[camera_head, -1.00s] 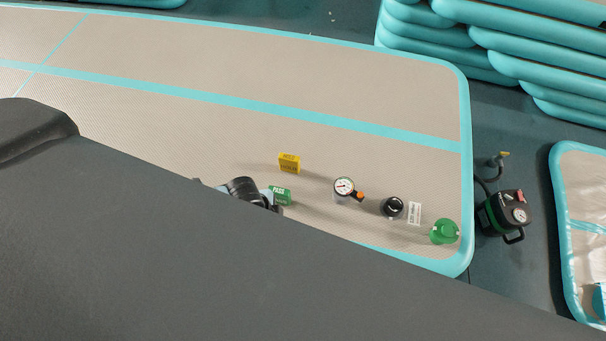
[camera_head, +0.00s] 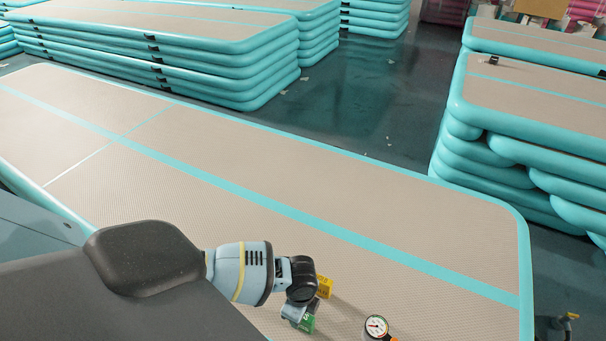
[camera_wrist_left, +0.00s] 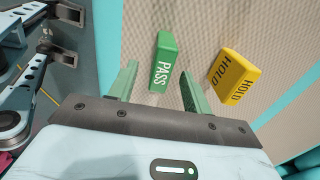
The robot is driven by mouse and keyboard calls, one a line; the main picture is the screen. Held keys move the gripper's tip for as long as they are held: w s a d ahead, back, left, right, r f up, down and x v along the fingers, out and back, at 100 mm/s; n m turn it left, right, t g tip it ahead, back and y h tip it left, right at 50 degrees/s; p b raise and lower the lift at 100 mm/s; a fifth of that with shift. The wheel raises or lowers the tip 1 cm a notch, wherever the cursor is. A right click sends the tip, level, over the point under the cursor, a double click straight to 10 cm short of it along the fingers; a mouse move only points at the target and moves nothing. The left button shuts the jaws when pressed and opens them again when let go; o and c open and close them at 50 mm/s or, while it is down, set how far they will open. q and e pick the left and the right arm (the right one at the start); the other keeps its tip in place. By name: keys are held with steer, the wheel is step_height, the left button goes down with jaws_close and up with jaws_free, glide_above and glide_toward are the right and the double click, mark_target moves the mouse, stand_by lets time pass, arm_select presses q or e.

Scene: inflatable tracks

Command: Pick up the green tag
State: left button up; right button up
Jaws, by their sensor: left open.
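The green tag (camera_wrist_left: 163,62), a small block marked PASS, stands on the beige mat, just ahead of and between the fingers of my left gripper (camera_wrist_left: 158,84) in the left wrist view. The fingers are apart with nothing held between them. In the head view the green tag (camera_head: 308,325) is partly hidden by my left gripper (camera_head: 294,313), which is right beside it. My right gripper is in neither view.
A yellow HOLD block (camera_wrist_left: 233,76) stands close to the right of the green tag; it also shows in the head view (camera_head: 325,287). A round gauge (camera_head: 376,327) lies farther right. Stacked mats (camera_head: 500,110) stand behind; the mat's middle is clear.

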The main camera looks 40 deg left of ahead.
arm_select(q)
step_height(320, 180, down, 4)
steer(key=shift+w+d+r+b, duration=0.1)
steer(key=shift+b, duration=0.45)
steer(key=shift+f, duration=0.7)
jaws_close()
steer(key=shift+r, duration=0.15)
steer(key=shift+w+r, duration=0.1)
steer(key=shift+r, duration=0.4)
step_height(320, 180, up, 2)
steer(key=shift+r+p, duration=0.15)
steer(key=shift+p, duration=0.25)
steer(key=s+d+p, duration=0.1)
steer(key=s+d, duration=0.3)
steer(key=s, duration=0.3)
steer(key=s+d+r, duration=0.1)
steer(key=s+d, duration=0.2)
steer(key=s, duration=0.4)
steer(key=shift+d+r+p, duration=0.25)
steer(key=shift+d+p, duration=0.1)
steer(key=shift+p, duration=0.05)
